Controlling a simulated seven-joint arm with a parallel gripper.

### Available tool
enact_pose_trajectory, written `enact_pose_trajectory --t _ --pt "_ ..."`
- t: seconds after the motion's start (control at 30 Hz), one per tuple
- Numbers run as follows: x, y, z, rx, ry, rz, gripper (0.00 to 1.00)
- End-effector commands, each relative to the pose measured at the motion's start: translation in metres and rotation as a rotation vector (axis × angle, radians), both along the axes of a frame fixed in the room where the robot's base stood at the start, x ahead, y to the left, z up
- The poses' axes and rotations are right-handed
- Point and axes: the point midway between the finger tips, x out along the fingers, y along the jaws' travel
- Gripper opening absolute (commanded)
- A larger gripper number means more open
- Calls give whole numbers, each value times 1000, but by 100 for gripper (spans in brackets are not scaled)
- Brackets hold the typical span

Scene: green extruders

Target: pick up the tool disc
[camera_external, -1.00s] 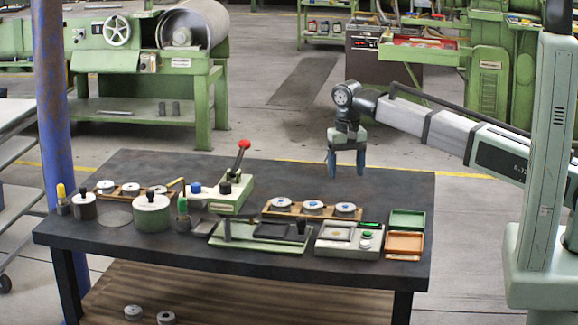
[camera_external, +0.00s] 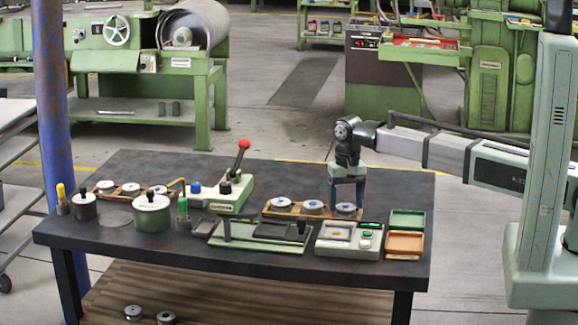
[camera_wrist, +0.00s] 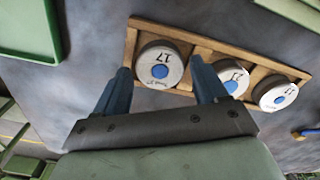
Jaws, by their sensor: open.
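Three grey tool discs with blue centres sit in a wooden rack (camera_external: 272,212) on the dark table. In the wrist view, the disc marked 17 (camera_wrist: 158,66) is at the left end, a middle disc (camera_wrist: 233,84) is beside it, and a third disc (camera_wrist: 275,95) is at the right end. My gripper (camera_external: 346,204) is open and above the right-end disc (camera_external: 346,210) of the external view. In the wrist view its two blue fingers (camera_wrist: 160,86) straddle the near side of the disc marked 17. Whether they touch it cannot be told.
A green tray (camera_external: 407,220) and an orange tray (camera_external: 404,243) lie right of the rack. A scale-like device (camera_external: 348,240) and a green fixture (camera_external: 260,240) stand in front. A green press with a red-knobbed lever (camera_external: 238,165) is to the left. The table behind the rack is clear.

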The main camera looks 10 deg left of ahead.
Motion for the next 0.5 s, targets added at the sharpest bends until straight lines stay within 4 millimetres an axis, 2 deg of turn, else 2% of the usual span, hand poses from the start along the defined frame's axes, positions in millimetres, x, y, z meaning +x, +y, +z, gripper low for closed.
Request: enact_pose_trajectory --t 0.1,0.33,0.5 --pt "0 0 -10 0 1 0 72" --pt "0 0 -10 1 0 0 71" --pt "0 0 -10 1 0 0 55"
